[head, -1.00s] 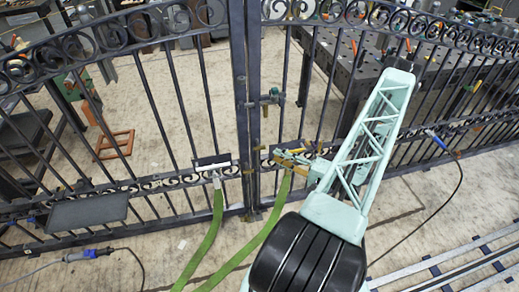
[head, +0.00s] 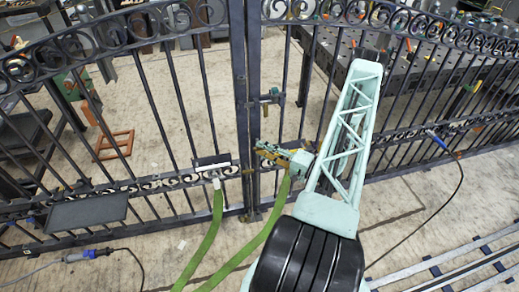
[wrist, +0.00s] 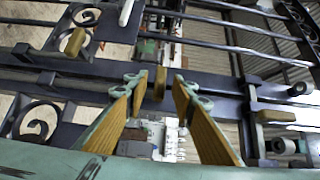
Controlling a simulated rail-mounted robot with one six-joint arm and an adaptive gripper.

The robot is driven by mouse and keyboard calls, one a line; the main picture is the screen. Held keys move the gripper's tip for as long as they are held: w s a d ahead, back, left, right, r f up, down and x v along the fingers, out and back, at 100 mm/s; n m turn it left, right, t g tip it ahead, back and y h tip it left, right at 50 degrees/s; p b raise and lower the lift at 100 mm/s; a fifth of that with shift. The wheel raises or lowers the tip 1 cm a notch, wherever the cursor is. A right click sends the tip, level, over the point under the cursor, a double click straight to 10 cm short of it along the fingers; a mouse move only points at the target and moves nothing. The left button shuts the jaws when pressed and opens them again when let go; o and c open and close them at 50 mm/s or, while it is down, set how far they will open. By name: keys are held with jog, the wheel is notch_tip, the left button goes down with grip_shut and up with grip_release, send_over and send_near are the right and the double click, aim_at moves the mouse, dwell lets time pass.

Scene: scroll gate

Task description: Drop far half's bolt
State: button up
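The dark iron gate (head: 246,75) has two halves that meet at upright stiles in the middle of the head view. My gripper (head: 262,147) is at these stiles, low on the right-hand side. In the wrist view my gripper (wrist: 157,82) is open, its two tan-padded fingers apart. A small tan handle (wrist: 160,84) on the dark stile shows between the fingertips, with gaps on both sides. Another tan handle (wrist: 75,42) lies to the upper left and a third (wrist: 276,117) to the right. I cannot tell which handle belongs to the far half's bolt.
A latch (head: 267,99) sits higher on the stiles. Two green straps (head: 208,240) run from the gate's lower part toward me. A dark plate (head: 87,212) hangs on the left half. Behind the gate stand a dark table and an orange frame (head: 114,145). Rails lie at lower right.

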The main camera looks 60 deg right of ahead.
jog(key=shift+w, duration=0.9)
grip_shut()
